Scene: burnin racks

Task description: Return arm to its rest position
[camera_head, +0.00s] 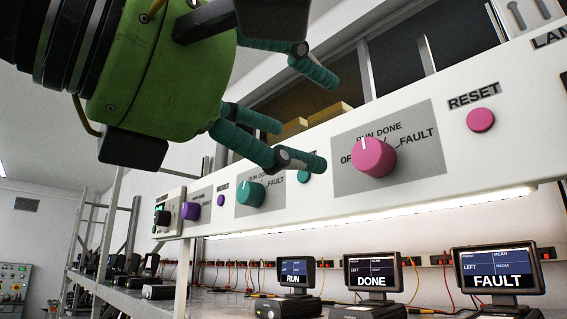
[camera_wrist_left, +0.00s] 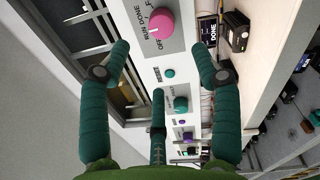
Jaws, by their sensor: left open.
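My left gripper (camera_head: 300,115) comes in from the upper left, with a green body and teal padded fingers. Its fingers are spread apart and empty, in front of the control panel (camera_head: 440,118). In the left wrist view the fingers (camera_wrist_left: 165,75) stand apart on both sides, with a third finger low in the middle. A pink knob (camera_head: 373,157) is to the right of the fingers, apart from them in the picture; it also shows in the left wrist view (camera_wrist_left: 152,24). A teal knob (camera_head: 250,194) sits below the fingers. My right gripper is not in view.
A pink RESET button (camera_head: 480,120) is on the panel at right. Below it, screens read RUN (camera_head: 294,271), DONE (camera_head: 372,272) and FAULT (camera_head: 497,269) on a shelf with cables. A purple knob (camera_head: 190,211) is farther left. Open room lies at the left.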

